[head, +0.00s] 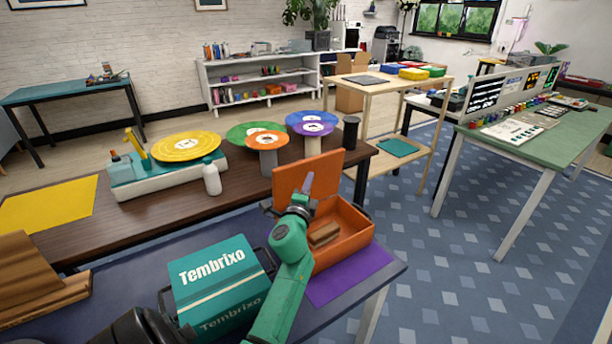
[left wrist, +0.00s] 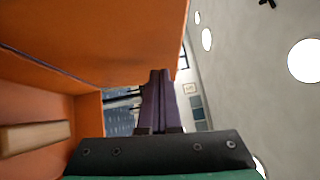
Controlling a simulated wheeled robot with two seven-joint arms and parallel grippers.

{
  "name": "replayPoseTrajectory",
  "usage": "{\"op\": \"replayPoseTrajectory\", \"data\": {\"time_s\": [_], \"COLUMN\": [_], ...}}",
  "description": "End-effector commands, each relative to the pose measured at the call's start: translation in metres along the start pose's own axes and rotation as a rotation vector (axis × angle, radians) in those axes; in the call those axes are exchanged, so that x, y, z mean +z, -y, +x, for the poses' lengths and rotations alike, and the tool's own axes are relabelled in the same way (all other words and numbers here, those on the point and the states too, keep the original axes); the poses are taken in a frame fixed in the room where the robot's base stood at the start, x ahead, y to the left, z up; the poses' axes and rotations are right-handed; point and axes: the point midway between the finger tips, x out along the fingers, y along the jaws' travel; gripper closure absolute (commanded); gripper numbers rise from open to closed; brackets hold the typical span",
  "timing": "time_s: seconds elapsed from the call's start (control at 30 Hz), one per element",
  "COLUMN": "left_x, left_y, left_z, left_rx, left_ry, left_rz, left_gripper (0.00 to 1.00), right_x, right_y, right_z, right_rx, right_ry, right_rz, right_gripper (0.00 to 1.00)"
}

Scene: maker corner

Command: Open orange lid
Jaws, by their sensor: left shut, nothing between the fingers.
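The orange lid (head: 322,168) stands raised, roughly upright, at the back of an orange box (head: 349,247). The box is open, and a brown wooden block (head: 323,235) lies inside. My left gripper (head: 308,183) is in front of the lid's inner face, above the box. In the left wrist view, its purple fingers (left wrist: 160,85) are together and hold nothing. The lid (left wrist: 100,35) fills the upper left there, very close to the fingers; I cannot tell whether they touch. The block also shows there (left wrist: 35,137). My right gripper is not in view.
A teal Tembrixo case (head: 215,265) stands left of the orange box, close to my left arm. A purple mat (head: 350,280) lies in front of the box. Behind, a brown table (head: 165,208) holds a teal-and-white device and round coloured discs on stands.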

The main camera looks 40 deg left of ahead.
Motion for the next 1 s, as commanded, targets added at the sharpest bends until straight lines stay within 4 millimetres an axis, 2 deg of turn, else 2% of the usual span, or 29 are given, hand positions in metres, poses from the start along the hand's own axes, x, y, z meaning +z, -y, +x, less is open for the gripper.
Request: {"op": "replayPoseTrajectory", "data": {"time_s": [0.13, 0.43, 0.53, 0.67, 0.77, 0.9, 1.0], "left_x": [0.01, 0.011, 0.013, 0.019, 0.028, 0.039, 0.045], "left_y": [0.001, 0.0, 0.003, 0.013, 0.018, 0.016, 0.011], "left_z": [0.01, 0.011, 0.013, 0.02, 0.028, 0.039, 0.045], "left_rx": [0.0, 0.0, 0.006, 0.044, 0.094, 0.168, 0.204], "left_ry": [0.0, 0.0, -0.001, -0.002, -0.001, -0.001, -0.001], "left_rz": [0.0, -0.002, -0.008, -0.043, -0.092, -0.164, -0.203], "left_gripper": [1.0, 1.0, 1.0, 1.0, 1.0, 1.0, 1.0], "right_x": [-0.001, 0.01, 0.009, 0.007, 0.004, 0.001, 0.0], "right_y": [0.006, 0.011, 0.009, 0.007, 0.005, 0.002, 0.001], "right_z": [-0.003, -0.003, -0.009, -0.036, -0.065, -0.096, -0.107], "right_rx": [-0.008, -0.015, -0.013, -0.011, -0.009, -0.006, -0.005], "right_ry": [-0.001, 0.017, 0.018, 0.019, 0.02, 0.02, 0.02], "right_rz": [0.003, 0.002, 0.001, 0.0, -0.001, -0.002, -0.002], "right_gripper": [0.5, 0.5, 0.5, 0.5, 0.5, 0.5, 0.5]}}
